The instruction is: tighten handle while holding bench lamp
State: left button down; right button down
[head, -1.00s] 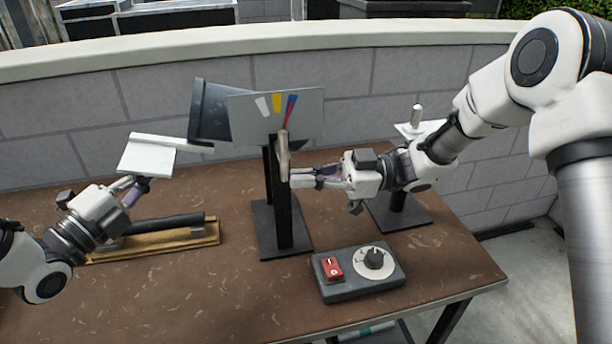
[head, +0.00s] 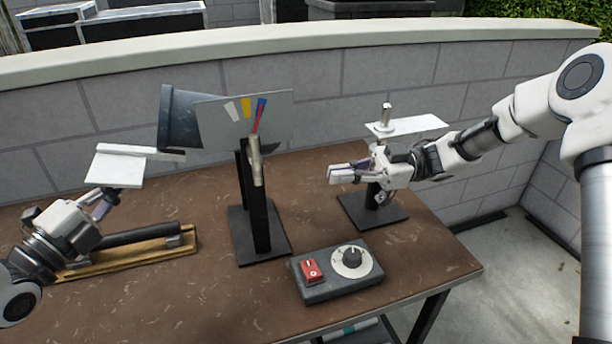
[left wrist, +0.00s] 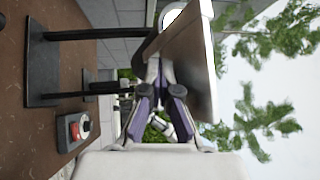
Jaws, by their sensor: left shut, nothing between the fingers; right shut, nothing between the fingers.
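A tan upright handle (head: 256,160) is on the front of a grey gauge panel (head: 275,118) with white, yellow and blue marks and a red pointer at the blue one. The panel is on a dark post with a flat base (head: 260,240). A dark flared shade (head: 180,120), apparently the bench lamp's head, shows behind the panel. My right gripper (head: 332,174) is shut and empty, right of the handle and apart from it. My left gripper (head: 113,192) is shut just below a white plate (head: 118,168); contact is unclear. Its fingers (left wrist: 162,90) also show in the left wrist view.
A control box (head: 337,273) with a red switch and dial stands at the front. A second stand (head: 372,210) with a white top is behind my right gripper. A dark bar (head: 140,235) lies on a wooden board at left. A wall runs behind.

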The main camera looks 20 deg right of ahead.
jog(key=shift+d, duration=0.15)
jog(key=shift+f, duration=0.15)
jog(key=shift+f+b, duration=2.15)
jog(key=shift+b, duration=0.1)
